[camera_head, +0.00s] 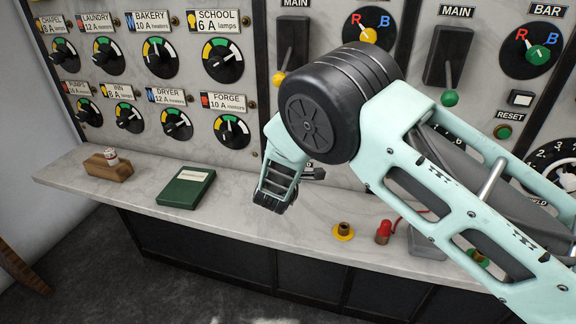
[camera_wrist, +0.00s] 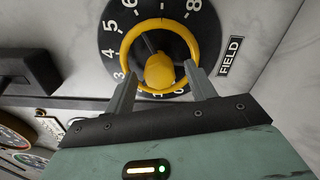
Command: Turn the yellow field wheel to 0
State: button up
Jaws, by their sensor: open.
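The yellow field wheel (camera_wrist: 126,44) shows in the wrist view as a ring with a round yellow hub (camera_wrist: 159,71), on a black dial with white numbers. The label FIELD (camera_wrist: 230,56) is beside it. A thin line runs from the hub toward the 6 side; I cannot tell the exact reading. My gripper (camera_wrist: 158,78) is open, with one finger at each side of the hub near the ring; I cannot tell if they touch. The 0 is partly covered near the right finger.
A marble ledge (camera_head: 130,190) runs below the panel, holding a green box (camera_head: 187,187), a wooden block (camera_head: 108,170), a yellow-based brass terminal (camera_head: 344,231) and a red terminal (camera_head: 384,231). Levers (camera_head: 450,97) and several knobs (camera_head: 222,60) stick out of the panel.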

jog(key=b+v, duration=0.4)
jog(key=v, duration=1.2)
jog(key=shift+s, duration=0.1)
jog(key=s+a+r+m+g+y, duration=0.2)
jog(key=s+m+g+y, duration=0.1)
jog(key=s+g+y, duration=0.35)
jog(key=s+a+r+m+g+y, duration=0.1)
jog(key=s+r+m+g+y, duration=0.15)
jog(key=s+g+y, duration=0.35)
jog(key=s+d+m+g+h, duration=0.4)
jog(key=s+d+h, duration=0.1)
jog(key=s+d, duration=1)
jog(key=s, duration=0.3)
jog(key=shift+s+r+h, duration=0.2)
jog(key=shift+s+h, duration=0.1)
jog(key=shift+h, duration=0.05)
